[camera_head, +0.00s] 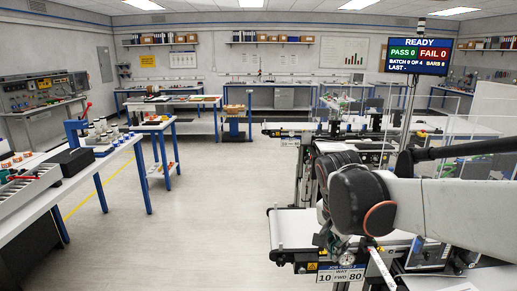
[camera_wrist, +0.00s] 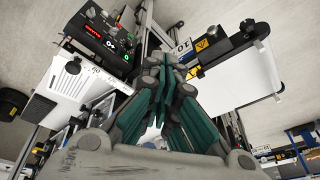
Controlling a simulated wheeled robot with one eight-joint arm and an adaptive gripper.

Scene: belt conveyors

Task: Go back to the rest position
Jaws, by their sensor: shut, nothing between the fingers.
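My gripper (camera_wrist: 165,68) shows in the wrist view, its dark green fingers drawn together with nothing between them. In the head view my arm comes in from the right edge, and its dark rounded joint hangs over the near conveyor (camera_head: 291,228). I cannot make out the fingertips in the head view; the arm hides part of the conveyor behind it. In the wrist view a white conveyor belt (camera_wrist: 239,80) lies to the right of the fingers, apart from them.
A black control box (camera_wrist: 108,38) with a red display and buttons is up and left of the fingers. A status screen (camera_head: 417,55) reads READY on a pole (camera_head: 409,111). Another conveyor (camera_head: 290,127) stands farther back. Workbenches (camera_head: 116,158) are at left, with clear floor between.

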